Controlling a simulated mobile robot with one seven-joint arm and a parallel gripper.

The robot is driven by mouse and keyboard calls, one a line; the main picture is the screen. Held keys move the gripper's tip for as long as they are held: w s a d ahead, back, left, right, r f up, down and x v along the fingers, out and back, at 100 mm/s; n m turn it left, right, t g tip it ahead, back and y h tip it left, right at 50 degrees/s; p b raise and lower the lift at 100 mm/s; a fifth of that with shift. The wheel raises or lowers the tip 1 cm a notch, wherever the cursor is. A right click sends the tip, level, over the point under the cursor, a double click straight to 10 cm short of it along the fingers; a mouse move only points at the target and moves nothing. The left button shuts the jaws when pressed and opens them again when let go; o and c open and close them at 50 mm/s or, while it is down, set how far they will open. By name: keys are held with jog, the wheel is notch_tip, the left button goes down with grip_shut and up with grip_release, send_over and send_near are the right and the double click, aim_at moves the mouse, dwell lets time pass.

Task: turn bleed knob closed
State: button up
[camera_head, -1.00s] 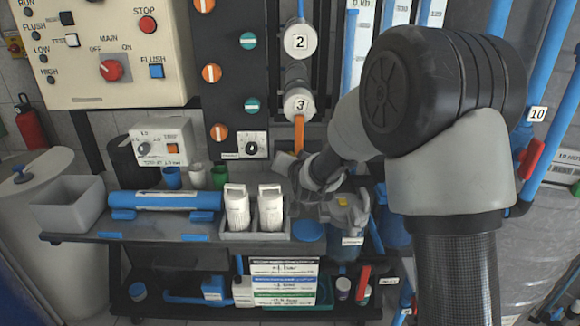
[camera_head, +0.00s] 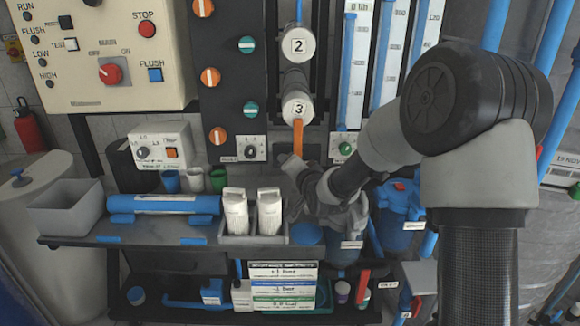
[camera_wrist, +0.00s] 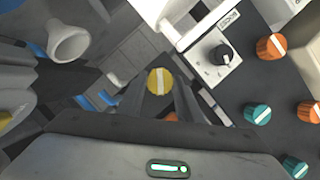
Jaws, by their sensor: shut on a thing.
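A yellow knob with a pale stripe (camera_wrist: 160,82) sits between the fingertips of my gripper (camera_wrist: 166,90) in the wrist view. It is the likely bleed knob, but I see no readable label on it. The gripper is shut on it, one finger at each side. In the head view my gripper (camera_head: 288,163) is just below the orange handle (camera_head: 298,138) under housing 3. The yellow knob cannot be made out there.
A black panel (camera_head: 225,100) with orange and teal knobs stands left of the gripper. A small selector box (camera_head: 252,148) is close by. White cartridges (camera_head: 236,213) stand in a tray on the shelf (camera_head: 150,232) below. Flow tubes (camera_head: 352,70) rise at the right.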

jog(key=o, duration=1)
jog(key=shift+o, duration=0.2)
jog(key=p+v, duration=0.3)
jog(key=v, duration=1.4)
jog(key=shift+s+p, duration=0.25)
jog(key=shift+p, duration=0.05)
